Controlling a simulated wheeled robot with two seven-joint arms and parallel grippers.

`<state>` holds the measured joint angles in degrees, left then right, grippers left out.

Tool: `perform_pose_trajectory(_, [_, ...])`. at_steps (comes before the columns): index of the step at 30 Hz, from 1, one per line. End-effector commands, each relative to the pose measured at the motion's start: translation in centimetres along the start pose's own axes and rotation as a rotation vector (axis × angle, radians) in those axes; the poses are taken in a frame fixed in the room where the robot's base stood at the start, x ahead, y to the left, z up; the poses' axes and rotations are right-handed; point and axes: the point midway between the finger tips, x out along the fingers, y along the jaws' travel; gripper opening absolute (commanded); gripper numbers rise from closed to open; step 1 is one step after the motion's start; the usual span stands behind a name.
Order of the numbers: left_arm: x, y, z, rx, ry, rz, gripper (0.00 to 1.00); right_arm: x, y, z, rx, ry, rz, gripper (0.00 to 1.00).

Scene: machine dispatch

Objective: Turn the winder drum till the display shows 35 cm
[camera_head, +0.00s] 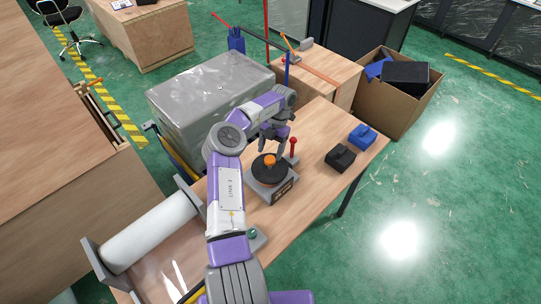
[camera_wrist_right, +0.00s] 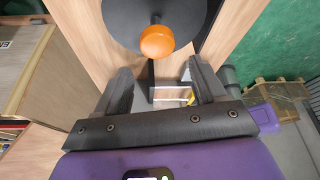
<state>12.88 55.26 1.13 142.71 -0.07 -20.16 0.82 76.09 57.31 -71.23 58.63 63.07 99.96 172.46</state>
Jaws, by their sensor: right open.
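The winder drum (camera_head: 264,176) is a black disc on a grey base on the wooden table, with an orange knob (camera_head: 269,160) on top. The base's front face has a dark panel (camera_head: 284,190), which may be the display; no reading is legible. My right gripper (camera_head: 273,144) is close to the knob, on its far side. In the wrist view, the open right gripper (camera_wrist_right: 160,82) has nothing between its fingers. There the orange knob (camera_wrist_right: 157,42) and black drum (camera_wrist_right: 185,18) lie beyond the fingertips, apart from them. My left gripper is not in view.
A red-topped lever (camera_head: 293,146) stands right beside the drum. Black (camera_head: 340,158) and blue (camera_head: 362,137) blocks lie to the right on the table. A large grey case (camera_head: 200,100) is behind my arm. A white roll (camera_head: 150,232) is at lower left.

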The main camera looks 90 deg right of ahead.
Motion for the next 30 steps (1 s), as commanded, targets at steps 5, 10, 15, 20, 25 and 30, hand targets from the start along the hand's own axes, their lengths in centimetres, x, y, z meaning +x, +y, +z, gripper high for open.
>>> perform_pose_trajectory(5, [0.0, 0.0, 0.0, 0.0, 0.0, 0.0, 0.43, -3.2, 0.1, -1.4, -0.002, -0.002, 0.0, 0.7])
perform_pose_trajectory(10, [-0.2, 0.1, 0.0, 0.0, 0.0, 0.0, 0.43, -5.1, 0.1, -2.1, -0.001, 0.0, 0.0, 0.7])
perform_pose_trajectory(15, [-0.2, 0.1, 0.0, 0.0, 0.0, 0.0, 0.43, -5.6, 0.1, -2.4, -0.001, 0.001, 0.0, 0.7])
perform_pose_trajectory(20, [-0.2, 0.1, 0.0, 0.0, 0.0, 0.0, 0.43, -5.5, 0.1, -2.4, -0.001, 0.001, 0.0, 0.7])
perform_pose_trajectory(25, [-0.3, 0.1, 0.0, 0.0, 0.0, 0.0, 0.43, -5.3, 0.1, -2.4, -0.054, -0.007, -0.02, 0.7])
perform_pose_trajectory(30, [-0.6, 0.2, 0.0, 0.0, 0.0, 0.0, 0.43, -4.2, 0.2, -2.4, -0.381, -0.039, -0.153, 0.7])
